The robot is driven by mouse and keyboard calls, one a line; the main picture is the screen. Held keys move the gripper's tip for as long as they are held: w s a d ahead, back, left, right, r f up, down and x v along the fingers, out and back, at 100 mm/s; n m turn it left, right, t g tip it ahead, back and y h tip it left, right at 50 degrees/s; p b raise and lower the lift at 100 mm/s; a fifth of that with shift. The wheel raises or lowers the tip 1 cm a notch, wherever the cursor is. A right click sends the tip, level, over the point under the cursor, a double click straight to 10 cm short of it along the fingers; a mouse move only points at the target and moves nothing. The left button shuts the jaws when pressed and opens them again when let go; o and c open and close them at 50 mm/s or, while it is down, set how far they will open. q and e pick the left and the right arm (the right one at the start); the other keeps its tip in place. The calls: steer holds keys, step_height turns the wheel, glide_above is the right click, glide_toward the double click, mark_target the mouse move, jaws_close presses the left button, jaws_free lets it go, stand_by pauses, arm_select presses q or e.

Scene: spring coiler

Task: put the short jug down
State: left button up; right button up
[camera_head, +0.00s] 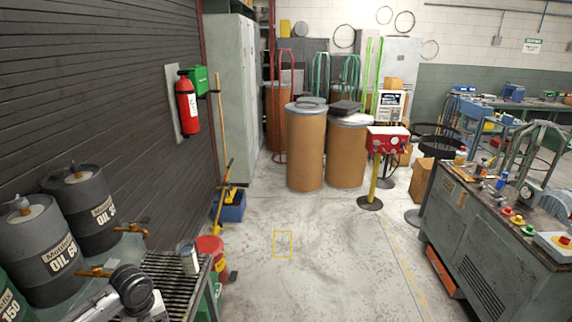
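I cannot make out for certain which thing is the short jug. A small grey-white can-like container (189,259) stands on a slatted metal grate (165,268) at the lower left, and I cannot tell whether it is the jug. A dark rounded joint with pale links, which looks like part of my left arm, shows at the bottom left, just left of the container and apart from it. No fingertips of my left gripper show. My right arm and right gripper are out of the picture.
Dark oil drums (95,210) stand behind the grate on the left. A red bucket (211,246) and a blue mop bucket (231,207) are on the floor beyond it. A grey workbench (480,240) with tools stands at the right. The middle floor, with a yellow marked square (283,232), is clear.

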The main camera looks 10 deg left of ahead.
arm_select(q)
steer(key=n, duration=0.6)
steer(key=shift+s, duration=0.15)
steer(key=n, duration=0.5)
steer(key=shift+s+d+r+n, duration=0.1)
steer(key=shift+s+d+n, duration=0.15)
steer(key=shift+n, duration=0.15)
steer(key=n, duration=0.1)
steer(key=d+n, duration=0.1)
steer(key=n, duration=0.3)
steer(key=shift+s+d+r, duration=0.1)
steer(key=shift+s+d, duration=0.05)
steer(key=shift+s, duration=0.25)
steer(key=s+d+r+n, duration=0.3)
steer(key=d+n, duration=0.2)
steer(key=d, duration=0.5)
steer(key=s+d+r+n, duration=0.3)
steer(key=d+n, duration=0.3)
steer(key=d, duration=0.4)
steer(key=w+d+r+m, duration=0.25)
steer(key=w+r, duration=0.25)
steer(key=r, duration=0.5)
steer(key=s+r+p, duration=0.4)
steer(key=r+p, duration=0.8)
steer(key=p, duration=0.1)
steer(key=s+r+p, duration=0.5)
steer(key=r+p, duration=0.7)
steer(key=p, duration=0.2)
steer(key=shift+n, duration=0.45)
steer(key=shift+w, duration=0.1)
